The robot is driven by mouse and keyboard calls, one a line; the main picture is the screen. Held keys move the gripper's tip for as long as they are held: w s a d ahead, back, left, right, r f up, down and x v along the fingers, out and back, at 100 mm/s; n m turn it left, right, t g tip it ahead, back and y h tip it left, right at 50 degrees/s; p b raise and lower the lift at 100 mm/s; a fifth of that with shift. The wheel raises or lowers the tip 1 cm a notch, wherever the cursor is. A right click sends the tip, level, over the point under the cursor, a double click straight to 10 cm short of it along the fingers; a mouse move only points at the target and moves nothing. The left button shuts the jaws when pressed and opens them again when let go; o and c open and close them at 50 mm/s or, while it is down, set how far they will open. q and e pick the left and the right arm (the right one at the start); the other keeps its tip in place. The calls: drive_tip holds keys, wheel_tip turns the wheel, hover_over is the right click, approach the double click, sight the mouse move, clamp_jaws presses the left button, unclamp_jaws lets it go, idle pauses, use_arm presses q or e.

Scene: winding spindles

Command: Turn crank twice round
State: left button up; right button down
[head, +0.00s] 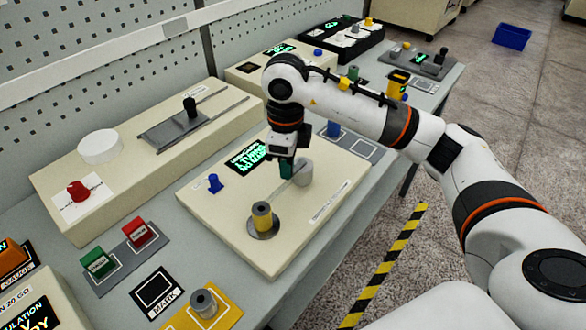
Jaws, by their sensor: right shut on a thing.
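The crank is on a cream winding board (335,206) in the middle of the bench. Its grey hub (303,173) stands on the board, and a thin arm joins it to a dark green handle (286,170). My right gripper (286,160) points down from above and is shut on the green handle, just left of the hub; the fingers partly hide it. A yellow and grey spool (262,216) stands upright on a round dark plate nearer the front of the same board. My left gripper is not in view.
A blue knob (214,183) and a dark green-lettered display (247,156) are on the board. A slider box (150,150) stands behind left. Red (137,232) and green (98,262) blocks and a grey spool (204,303) lie front left. My right arm spans the right side.

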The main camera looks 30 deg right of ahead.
drive_tip(key=m, duration=0.1)
drive_tip(key=w+m+b, duration=0.1)
drive_tip(key=shift+w+a+m, duration=0.15)
drive_tip(key=shift+a+m, duration=0.05)
drive_tip(key=shift+m, duration=0.2)
drive_tip(key=m, duration=0.1)
drive_tip(key=w+m, duration=0.1)
drive_tip(key=m, duration=0.1)
drive_tip(key=shift+w+m+b, duration=0.3)
drive_tip(key=m, duration=0.1)
drive_tip(key=w+m, duration=0.1)
drive_tip(key=m, duration=0.1)
drive_tip(key=shift+w+d, duration=0.2)
drive_tip(key=shift+d, duration=0.1)
drive_tip(key=shift+w+d+r+m, duration=0.1)
drive_tip(key=shift+w+d+m, duration=0.2)
drive_tip(key=shift+m, duration=0.6)
drive_tip(key=shift+w+d+m, duration=0.15)
drive_tip(key=shift+w+m, duration=0.1)
drive_tip(key=shift+m, duration=0.65)
drive_tip(key=c, duration=1.3)
unclamp_jaws()
wheel_tip(320, 180, up, 12)
drive_tip(key=shift+f, duration=0.1)
